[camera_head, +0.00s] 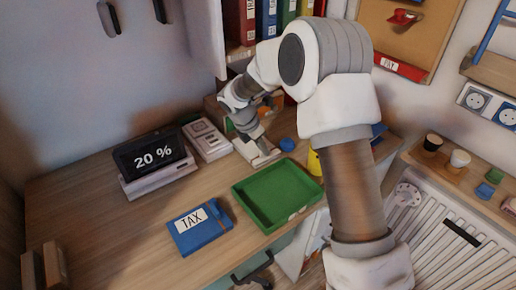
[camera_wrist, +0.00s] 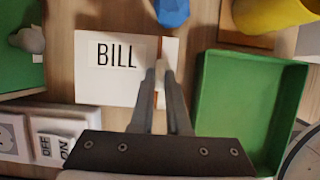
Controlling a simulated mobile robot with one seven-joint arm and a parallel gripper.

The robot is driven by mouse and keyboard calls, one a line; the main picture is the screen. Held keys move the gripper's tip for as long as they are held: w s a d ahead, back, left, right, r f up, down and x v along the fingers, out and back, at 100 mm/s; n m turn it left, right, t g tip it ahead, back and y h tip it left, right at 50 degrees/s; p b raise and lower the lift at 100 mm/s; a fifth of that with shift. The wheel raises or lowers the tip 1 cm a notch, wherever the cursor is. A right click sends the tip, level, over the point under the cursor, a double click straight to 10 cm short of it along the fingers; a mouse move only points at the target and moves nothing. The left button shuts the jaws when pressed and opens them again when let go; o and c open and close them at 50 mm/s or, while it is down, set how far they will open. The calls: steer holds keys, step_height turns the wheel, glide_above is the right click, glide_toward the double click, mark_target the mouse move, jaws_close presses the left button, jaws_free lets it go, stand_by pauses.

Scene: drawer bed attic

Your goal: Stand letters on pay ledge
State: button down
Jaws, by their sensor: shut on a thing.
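A flat white letter marked BILL (camera_wrist: 117,85) lies on or just above the wooden desk in the wrist view. My gripper (camera_wrist: 163,72) has both fingers at its right edge, shut on it beside a narrow brown strip. In the camera_head view, my gripper is at the back of the desk, with its fingertips hard to make out. A blue flat item marked TAX (camera_head: 199,228) lies on the front of the desk, away from my gripper.
An empty-looking green tray (camera_head: 243,203) stands right of the TAX item; it also shows in the wrist view (camera_wrist: 203,100). A "20 %" display (camera_head: 154,156) and a white device (camera_head: 207,140) stand behind. A blue object (camera_wrist: 172,11) and yellow container (camera_wrist: 268,14) are close by.

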step_height(320, 180, up, 10)
steer(key=p, duration=0.3)
